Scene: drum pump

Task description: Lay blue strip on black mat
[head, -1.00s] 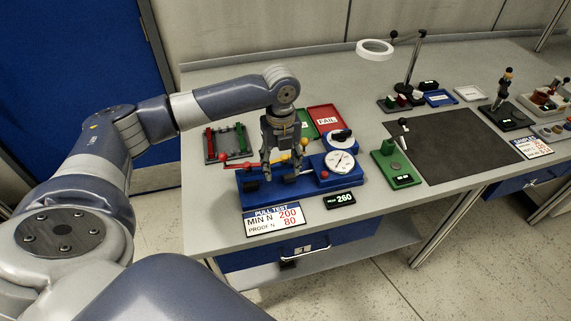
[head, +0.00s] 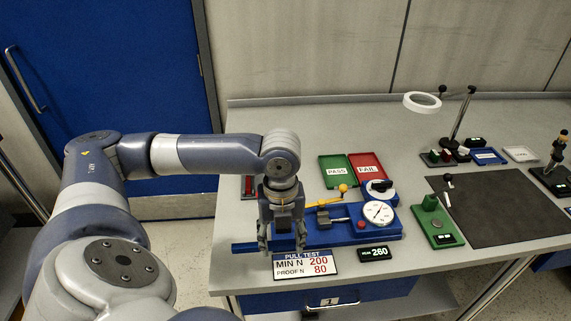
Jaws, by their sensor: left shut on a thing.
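My left gripper (head: 284,247) points down at the left end of the blue pull-test fixture, just above the PULL TEST sign. It is shut on a blue strip (head: 244,247), whose thin end sticks out to the left of the fingers. The rest of the strip is hidden by the fingers or hard to tell from the blue fixture behind. The black mat (head: 490,212) lies flat on the bench at the right, well apart from the gripper, and its visible surface is bare. My right gripper is not in view.
The pull-test fixture (head: 345,232) carries a dial gauge (head: 378,212) and a yellow lever with a ball. A display (head: 375,254) reads 260. A green stand (head: 438,228) with an upright post is at the mat's left edge. Green PASS (head: 336,171) and red FAIL (head: 368,167) trays lie behind.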

